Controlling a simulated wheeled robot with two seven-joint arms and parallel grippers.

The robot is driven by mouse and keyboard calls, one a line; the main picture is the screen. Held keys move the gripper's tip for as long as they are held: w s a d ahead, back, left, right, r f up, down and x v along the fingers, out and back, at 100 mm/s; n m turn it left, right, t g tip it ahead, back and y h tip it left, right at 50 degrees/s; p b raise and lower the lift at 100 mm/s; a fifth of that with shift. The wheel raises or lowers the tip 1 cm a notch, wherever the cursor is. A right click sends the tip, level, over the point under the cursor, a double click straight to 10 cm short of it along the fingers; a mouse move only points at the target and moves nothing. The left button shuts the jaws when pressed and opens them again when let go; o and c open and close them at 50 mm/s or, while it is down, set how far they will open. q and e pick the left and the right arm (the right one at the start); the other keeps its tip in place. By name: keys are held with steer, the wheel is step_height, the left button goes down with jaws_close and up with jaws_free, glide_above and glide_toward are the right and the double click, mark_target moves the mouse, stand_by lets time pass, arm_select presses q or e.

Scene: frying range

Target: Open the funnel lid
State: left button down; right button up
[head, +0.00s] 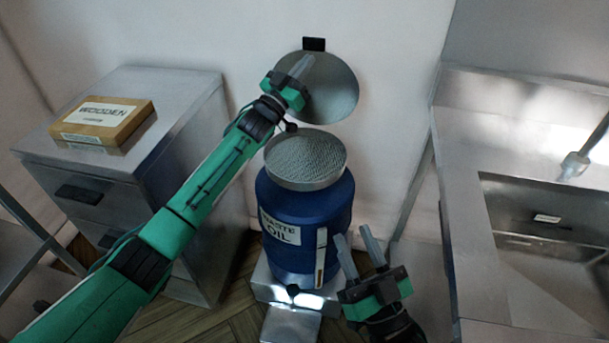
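The round funnel lid (335,92) stands raised, tilted up against the wall behind the blue oil drum (300,215). A black tab (314,44) sits at its top edge. The funnel (305,160), a round metal pan with a mesh-like surface, is uncovered on top of the drum. My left gripper (304,66) is in front of the lid's upper left part and hides some of it. I cannot tell whether it touches the lid, and its finger gap is not clear. My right gripper (360,249) is open and empty, right of the drum's lower part.
A metal drawer cabinet (185,115) with a wooden box (103,122) on it stands at left. A steel sink counter (455,200) with a faucet (577,163) is at right. The drum rests on a low metal stand (290,325).

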arm_select(q)
steer(key=s+p, duration=0.1)
steer(key=s+a+p, duration=0.1)
steer(key=s, duration=0.1)
steer(key=s+p, duration=0.1)
steer(key=shift+s+a, duration=0.25)
stand_by(0.4)
